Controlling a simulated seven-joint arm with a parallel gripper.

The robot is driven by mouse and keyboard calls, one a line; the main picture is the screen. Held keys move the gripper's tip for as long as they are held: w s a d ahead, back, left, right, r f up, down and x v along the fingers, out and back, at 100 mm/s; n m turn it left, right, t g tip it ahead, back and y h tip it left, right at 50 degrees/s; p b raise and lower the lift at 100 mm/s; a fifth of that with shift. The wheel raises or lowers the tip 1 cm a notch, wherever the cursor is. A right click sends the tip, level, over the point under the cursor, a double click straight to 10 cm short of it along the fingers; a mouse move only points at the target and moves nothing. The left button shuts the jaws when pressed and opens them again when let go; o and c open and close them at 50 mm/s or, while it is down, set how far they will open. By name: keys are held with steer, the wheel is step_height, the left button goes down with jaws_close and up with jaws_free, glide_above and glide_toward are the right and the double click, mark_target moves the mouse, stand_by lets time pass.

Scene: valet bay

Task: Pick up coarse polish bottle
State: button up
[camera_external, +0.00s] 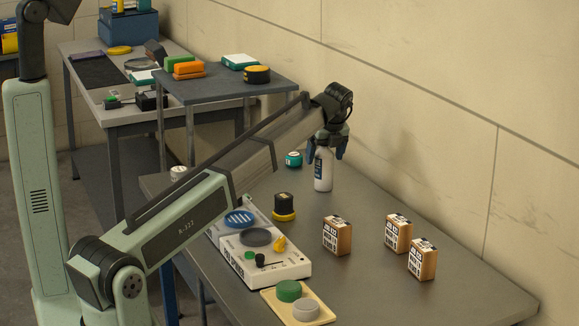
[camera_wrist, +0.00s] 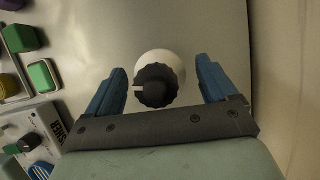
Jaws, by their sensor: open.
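In the wrist view the bottle (camera_wrist: 160,61) shows from above with a black ridged cap. My gripper (camera_external: 329,146) points down over the bottle's top. In the wrist view my gripper (camera_wrist: 161,82) is open, with one blue finger on each side of the bottle and visible gaps between.
A teal-lidded jar (camera_external: 293,159) stands just left of the bottle. A black-and-yellow pot (camera_external: 284,206), a white control panel (camera_external: 262,265), several boxed cartons (camera_external: 337,236) and a yellow tray (camera_external: 299,309) stand nearer the camera. The wall (camera_external: 420,110) rises behind the table.

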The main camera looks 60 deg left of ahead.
steer(key=shift+a+f, duration=0.2)
steer(key=shift+f, duration=0.3)
steer(key=shift+c, duration=0.2)
steer(key=c, duration=1.2)
steer(key=shift+c, duration=0.5)
steer(key=shift+r, duration=0.15)
